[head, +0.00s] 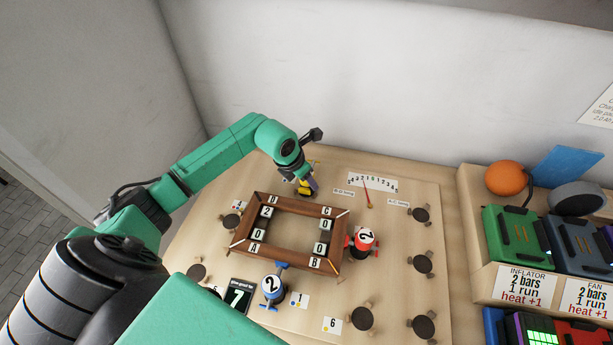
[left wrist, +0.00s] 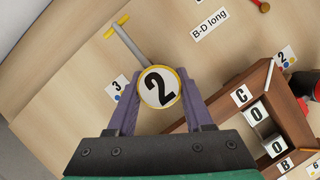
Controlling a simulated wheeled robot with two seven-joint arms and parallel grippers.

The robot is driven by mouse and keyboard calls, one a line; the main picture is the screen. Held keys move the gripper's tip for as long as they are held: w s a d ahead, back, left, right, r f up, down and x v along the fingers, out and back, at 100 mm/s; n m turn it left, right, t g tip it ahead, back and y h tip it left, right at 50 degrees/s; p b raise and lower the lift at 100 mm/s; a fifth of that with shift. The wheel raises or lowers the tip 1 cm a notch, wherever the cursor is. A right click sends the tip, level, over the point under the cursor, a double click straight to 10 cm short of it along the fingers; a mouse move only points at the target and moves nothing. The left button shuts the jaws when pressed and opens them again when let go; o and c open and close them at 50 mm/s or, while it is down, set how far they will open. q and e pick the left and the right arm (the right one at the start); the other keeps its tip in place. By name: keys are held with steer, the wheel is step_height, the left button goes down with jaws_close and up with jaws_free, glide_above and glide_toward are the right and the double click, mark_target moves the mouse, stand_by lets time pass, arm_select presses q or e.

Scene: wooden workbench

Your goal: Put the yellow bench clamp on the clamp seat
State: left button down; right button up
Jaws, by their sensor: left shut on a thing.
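The yellow bench clamp (head: 304,189) is between the fingers of my left gripper (head: 306,186), just behind the far rail of the brown wooden frame (head: 258,236). In the left wrist view the clamp (left wrist: 159,88) shows a round white face with a black 2 and a yellow rim, and a grey bar with a yellow cross handle points to the upper left. The purple fingers of my left gripper (left wrist: 158,105) are shut on its round body. I cannot tell from the views whether the clamp touches the board, or which spot is the clamp seat. My right gripper is not in view.
A red clamp (head: 364,240) and a blue clamp (head: 272,287) stand against the frame. Several dark round knobs (head: 420,214) sit around the board. A dial with a red needle (head: 368,193) lies behind. A wooden rack (head: 481,276) with boxes is at right.

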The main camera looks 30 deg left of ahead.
arm_select(q)
steer(key=shift+a, duration=0.1)
steer(key=shift+f, duration=0.15)
steer(key=shift+f+b, duration=0.15)
steer(key=shift+b, duration=0.15)
steer(key=shift+c, duration=1.5)
jaws_free()
steer(key=shift+r, duration=0.2)
